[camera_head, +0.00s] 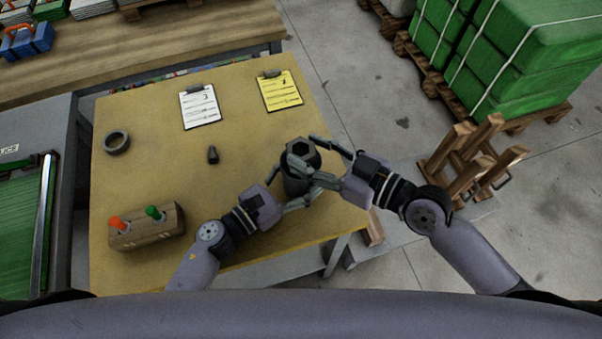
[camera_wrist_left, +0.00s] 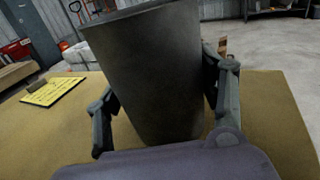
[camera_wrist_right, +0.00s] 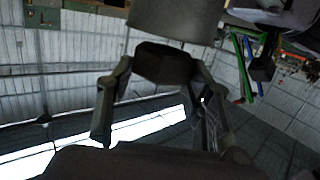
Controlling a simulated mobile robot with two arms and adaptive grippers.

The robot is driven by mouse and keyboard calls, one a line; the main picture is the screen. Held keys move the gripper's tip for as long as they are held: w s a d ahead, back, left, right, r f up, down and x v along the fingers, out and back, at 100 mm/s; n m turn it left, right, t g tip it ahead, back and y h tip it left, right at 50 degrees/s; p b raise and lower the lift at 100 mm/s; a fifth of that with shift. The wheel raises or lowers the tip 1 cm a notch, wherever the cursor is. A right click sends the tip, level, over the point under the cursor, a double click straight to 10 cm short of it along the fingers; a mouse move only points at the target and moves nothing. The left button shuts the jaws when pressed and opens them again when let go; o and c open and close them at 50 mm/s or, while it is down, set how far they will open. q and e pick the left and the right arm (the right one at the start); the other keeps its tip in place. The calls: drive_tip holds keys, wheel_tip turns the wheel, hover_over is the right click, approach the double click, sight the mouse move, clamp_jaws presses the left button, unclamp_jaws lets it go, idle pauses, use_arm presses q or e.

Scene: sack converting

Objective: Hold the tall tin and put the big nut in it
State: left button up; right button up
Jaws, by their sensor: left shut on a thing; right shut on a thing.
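The tall tin (camera_head: 294,185) is a dark grey cylinder standing upright near the table's right front edge. My left gripper (camera_head: 297,193) is shut around its side; the tin fills the middle of the left wrist view (camera_wrist_left: 150,75). The big nut (camera_head: 300,147) is a dark hexagonal ring at the tin's mouth. My right gripper (camera_head: 303,151) is shut on it, with a finger on either side. In the right wrist view the nut (camera_wrist_right: 165,63) sits between the fingers, right by the tin (camera_wrist_right: 172,20). I cannot tell whether it is inside the rim.
The yellow-brown table (camera_head: 160,90) also bears a dark ring (camera_head: 116,142), a small dark piece (camera_head: 212,155), a white clipboard (camera_head: 200,106), a yellow clipboard (camera_head: 281,91) and a wooden block with orange and green knobs (camera_head: 147,226). A wooden stand (camera_head: 470,160) is right of the table.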

drive_tip(key=shift+f, duration=0.8)
drive_tip(key=o, duration=1.2)
drive_tip(key=shift+o, duration=0.6)
drive_tip(key=o, duration=0.4)
drive_tip(key=shift+o, duration=0.2)
drive_tip(key=shift+f, duration=0.1)
drive_tip(key=shift+s+d, duration=0.1)
drive_tip(key=v, duration=1.1)
drive_tip(key=shift+s+d, duration=0.2)
drive_tip(key=shift+d, duration=0.15)
